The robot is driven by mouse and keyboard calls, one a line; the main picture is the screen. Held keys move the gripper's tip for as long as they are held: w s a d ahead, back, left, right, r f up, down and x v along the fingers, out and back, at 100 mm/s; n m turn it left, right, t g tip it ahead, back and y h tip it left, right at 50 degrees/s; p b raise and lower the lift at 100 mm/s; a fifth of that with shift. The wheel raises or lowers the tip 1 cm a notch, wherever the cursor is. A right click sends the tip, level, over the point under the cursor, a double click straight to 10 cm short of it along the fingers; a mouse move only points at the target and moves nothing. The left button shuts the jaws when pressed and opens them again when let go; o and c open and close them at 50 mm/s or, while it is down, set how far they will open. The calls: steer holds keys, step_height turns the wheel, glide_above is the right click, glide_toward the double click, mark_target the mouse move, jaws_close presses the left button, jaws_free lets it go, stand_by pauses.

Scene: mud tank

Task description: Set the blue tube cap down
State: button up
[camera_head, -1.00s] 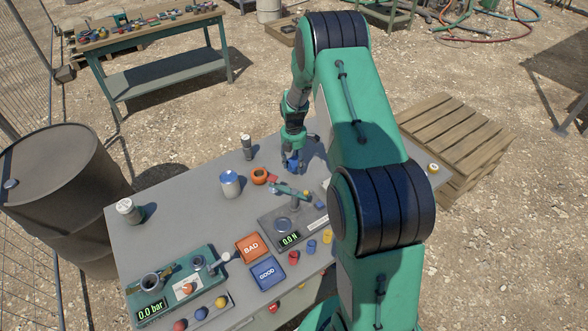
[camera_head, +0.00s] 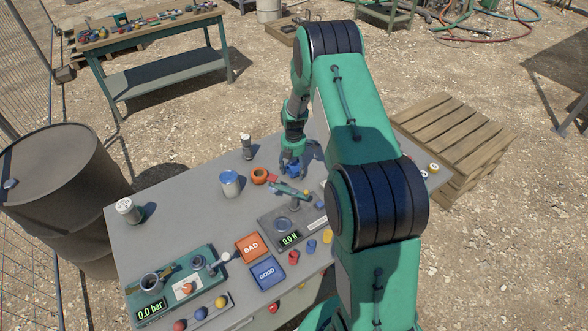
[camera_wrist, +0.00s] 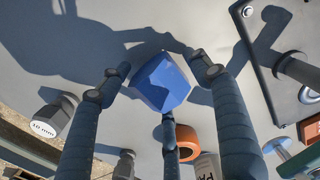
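The blue tube cap (camera_head: 293,169) is on the grey table below my gripper (camera_head: 296,160). In the wrist view the blue tube cap (camera_wrist: 160,83) is a faceted block between the three fingers of my gripper (camera_wrist: 160,88). The fingers are spread around the cap, with gaps showing at the left and right fingertips. The third finger comes up from below, close to the cap's near edge; contact there is unclear. The cap's underside is hidden.
An orange ring (camera_head: 259,176) and a blue-sided can (camera_head: 230,183) stand to the left on the table. The force-gauge stand (camera_head: 292,222) is just in front. BAD (camera_head: 250,247) and GOOD (camera_head: 267,273) pads lie nearer. Open table lies at the back left.

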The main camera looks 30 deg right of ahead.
mark_target(294, 165)
steer(key=shift+r, duration=0.1)
step_height(294, 165, up, 12)
stand_by(1.0)
stand_by(0.4)
steer(key=shift+a+r, duration=0.1)
steer(key=shift+r, duration=0.05)
